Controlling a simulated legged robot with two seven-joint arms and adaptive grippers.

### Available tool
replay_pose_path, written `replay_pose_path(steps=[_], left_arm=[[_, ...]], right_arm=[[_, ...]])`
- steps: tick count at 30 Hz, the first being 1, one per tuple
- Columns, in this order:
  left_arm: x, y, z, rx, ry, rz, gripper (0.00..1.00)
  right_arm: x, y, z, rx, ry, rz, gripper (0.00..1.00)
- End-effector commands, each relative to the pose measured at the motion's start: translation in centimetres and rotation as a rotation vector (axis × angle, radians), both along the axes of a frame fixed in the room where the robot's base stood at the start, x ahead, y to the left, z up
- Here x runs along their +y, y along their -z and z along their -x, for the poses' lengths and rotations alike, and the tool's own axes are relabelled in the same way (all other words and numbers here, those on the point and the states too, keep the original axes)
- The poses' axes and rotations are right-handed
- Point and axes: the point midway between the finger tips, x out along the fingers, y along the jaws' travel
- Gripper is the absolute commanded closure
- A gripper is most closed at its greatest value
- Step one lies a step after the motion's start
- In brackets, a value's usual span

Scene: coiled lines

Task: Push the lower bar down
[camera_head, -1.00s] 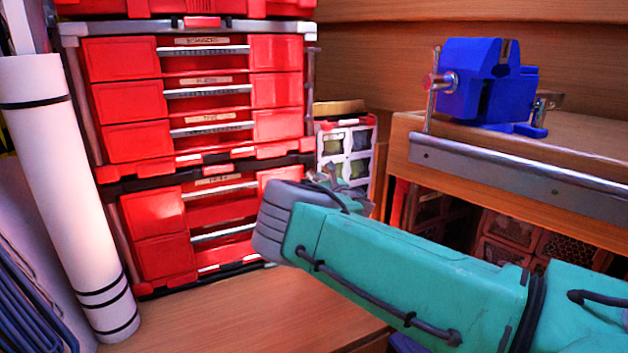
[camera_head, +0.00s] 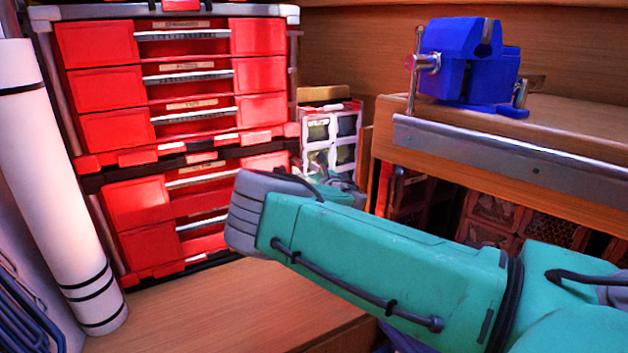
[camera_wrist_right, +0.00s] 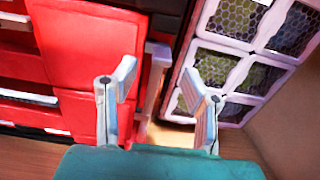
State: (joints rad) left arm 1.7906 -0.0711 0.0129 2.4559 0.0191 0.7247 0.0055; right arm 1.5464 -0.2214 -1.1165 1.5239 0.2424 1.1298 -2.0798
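I cannot tell which bar is the lower bar. Silvery bars run across the red drawer cabinet (camera_head: 100,85); the lowest visible one (camera_head: 203,222) is on its bottom section. The blue vise (camera_head: 462,62) also has a thin upright metal bar (camera_head: 414,75) on its left. My right gripper (camera_head: 335,185) is partly hidden behind my teal forearm, in front of the cabinet's right edge. In the right wrist view its fingers (camera_wrist_right: 158,80) are apart with nothing between them, facing the gap between the red cabinet and a white-framed organizer (camera_wrist_right: 225,70). My left gripper is out of view.
The white-framed organizer (camera_head: 331,140) stands right of the cabinet. The vise sits on a wooden bench (camera_head: 560,115) with a metal edge. A white roll (camera_head: 45,190) leans at left, near blue coiled lines (camera_head: 25,315). The wooden surface (camera_head: 220,310) in front is clear.

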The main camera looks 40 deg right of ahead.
Motion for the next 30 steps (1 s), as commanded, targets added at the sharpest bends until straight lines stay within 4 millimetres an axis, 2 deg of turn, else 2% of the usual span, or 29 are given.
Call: replay_pose_path(steps=[6, 12, 18, 30], left_arm=[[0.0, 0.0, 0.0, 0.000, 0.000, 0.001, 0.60], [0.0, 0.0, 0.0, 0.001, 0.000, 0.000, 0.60], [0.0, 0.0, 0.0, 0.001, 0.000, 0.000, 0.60], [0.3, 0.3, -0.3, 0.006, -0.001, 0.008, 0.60]], right_arm=[[1.2, 0.1, 4.5, 0.003, 0.001, 0.000, 0.60], [1.9, 0.2, 7.5, 0.003, 0.000, -0.001, 0.60], [2.3, 0.2, 8.6, 0.002, -0.003, 0.000, 0.60], [2.3, 0.1, 8.6, 0.002, -0.002, 0.000, 0.60]])
